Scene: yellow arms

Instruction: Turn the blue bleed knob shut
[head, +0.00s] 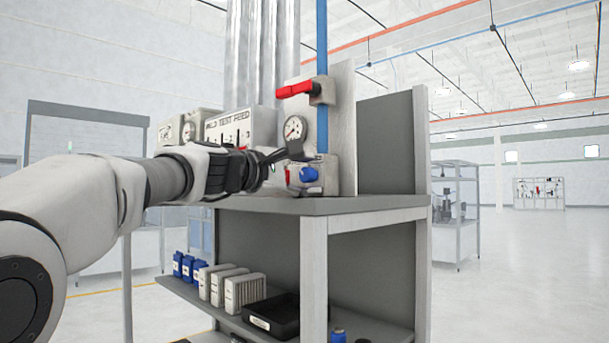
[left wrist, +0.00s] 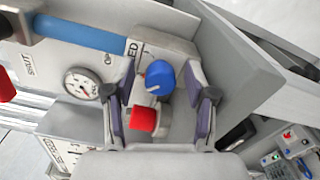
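The blue bleed knob (head: 309,174) sits low on the panel at the right of the grey bench, below a round gauge (head: 294,128). In the left wrist view the blue knob (left wrist: 160,77) has a pale mark on its face and lies between my left gripper's fingertips. My left gripper (head: 288,161) is open in front of the panel; its two purple-lined fingers (left wrist: 160,74) stand apart on either side of the knob, with visible gaps. Whether the tips reach level with the knob I cannot tell. My right gripper is in neither view.
A red knob (left wrist: 143,119) sits beside the blue one, close to the left finger. A red lever (head: 297,89) and a blue pipe (head: 322,40) are above. A side board (left wrist: 242,65) stands right of the knob. The shelf below holds boxes and a black tray (head: 270,317).

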